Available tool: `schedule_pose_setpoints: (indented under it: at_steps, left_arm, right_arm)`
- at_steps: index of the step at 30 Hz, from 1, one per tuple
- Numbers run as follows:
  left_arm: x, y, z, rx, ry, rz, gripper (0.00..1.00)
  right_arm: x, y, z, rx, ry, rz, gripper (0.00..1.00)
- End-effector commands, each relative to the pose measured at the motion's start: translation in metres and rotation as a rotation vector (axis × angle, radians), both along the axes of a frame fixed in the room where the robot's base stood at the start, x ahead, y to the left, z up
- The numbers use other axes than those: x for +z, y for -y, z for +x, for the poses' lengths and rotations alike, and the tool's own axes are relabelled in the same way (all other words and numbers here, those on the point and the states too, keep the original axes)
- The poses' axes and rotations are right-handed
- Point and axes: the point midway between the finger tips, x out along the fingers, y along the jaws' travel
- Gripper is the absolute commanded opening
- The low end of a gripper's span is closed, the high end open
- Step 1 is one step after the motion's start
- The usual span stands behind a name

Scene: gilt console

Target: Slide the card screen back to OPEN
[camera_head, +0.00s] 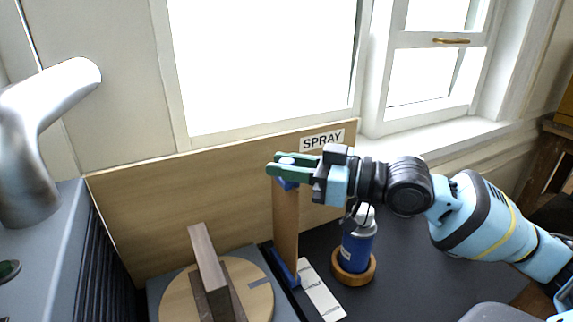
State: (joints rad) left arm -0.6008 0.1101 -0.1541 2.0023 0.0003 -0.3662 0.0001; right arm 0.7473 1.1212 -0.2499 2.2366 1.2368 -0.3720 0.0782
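The card screen (286,228) is a thin upright brown panel with a blue top piece and a blue foot in a dark strip on the bench. It stands between a round wooden turntable (262,301) and a blue spray can (357,249). My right gripper (284,166) reaches in from the right at the screen's top. Its green fingers lie on either side of the blue top piece and look closed on it. A white label strip (319,290) lies right of the screen's foot; its text is too small to read. My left gripper is not in view.
The turntable carries dark wooden bars (207,262). The can stands in a wooden ring (354,276). A wooden backboard with a SPRAY sign (322,140) rises behind. A grey ribbed box (60,245) with a pale bent pipe (40,120) stands at left.

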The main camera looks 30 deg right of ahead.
Motion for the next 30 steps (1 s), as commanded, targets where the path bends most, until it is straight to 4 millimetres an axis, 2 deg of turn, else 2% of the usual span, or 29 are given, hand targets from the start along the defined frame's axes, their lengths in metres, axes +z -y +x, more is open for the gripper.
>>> schedule_pose_setpoints:
  at_steps: [1, 3, 11, 22, 30]
  left_arm:
    - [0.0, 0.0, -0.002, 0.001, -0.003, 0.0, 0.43]
    - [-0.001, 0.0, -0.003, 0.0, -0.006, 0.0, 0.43]
    - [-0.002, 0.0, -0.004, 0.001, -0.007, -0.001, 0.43]
    - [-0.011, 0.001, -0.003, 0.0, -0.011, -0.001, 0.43]
    - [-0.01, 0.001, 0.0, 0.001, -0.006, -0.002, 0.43]
  right_arm:
    - [0.0, 0.0, 0.0, 0.0, 0.0, 0.0, 0.08]
    - [0.0, 0.0, 0.0, 0.0, 0.0, 0.0, 0.0]
    - [0.0, 0.0, 0.003, -0.001, 0.0, 0.001, 0.0]
    - [-0.002, 0.003, 0.041, -0.003, -0.002, 0.004, 0.0]
    - [-0.001, 0.003, 0.051, -0.001, -0.002, -0.001, 0.0]
